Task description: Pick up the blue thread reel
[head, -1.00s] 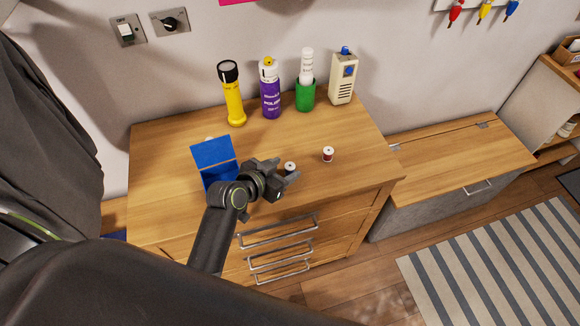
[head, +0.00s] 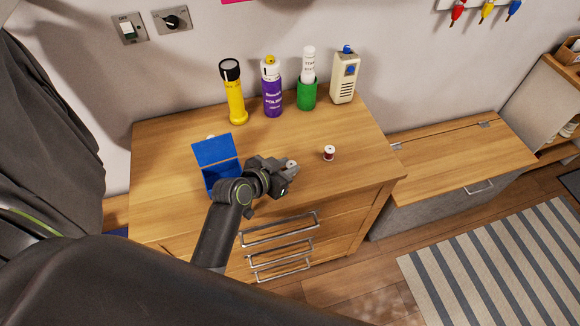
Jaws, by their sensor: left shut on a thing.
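My left gripper (head: 288,169) is over the front part of the wooden dresser top and is shut on a small thread reel (head: 291,163). Only the reel's pale top shows between the fingers. Its thread colour is hidden, so I cannot tell that it is blue. A second reel (head: 329,153), with dark red thread and a white top, stands upright on the dresser to the right of the gripper, apart from it. My right gripper is not in view.
An open blue box (head: 215,151) stands left of the gripper on the dresser (head: 165,160). A yellow torch (head: 234,98), a purple spray can (head: 272,92), a green cup (head: 307,95) and a cream device (head: 344,80) line the back. The dresser's right side is clear.

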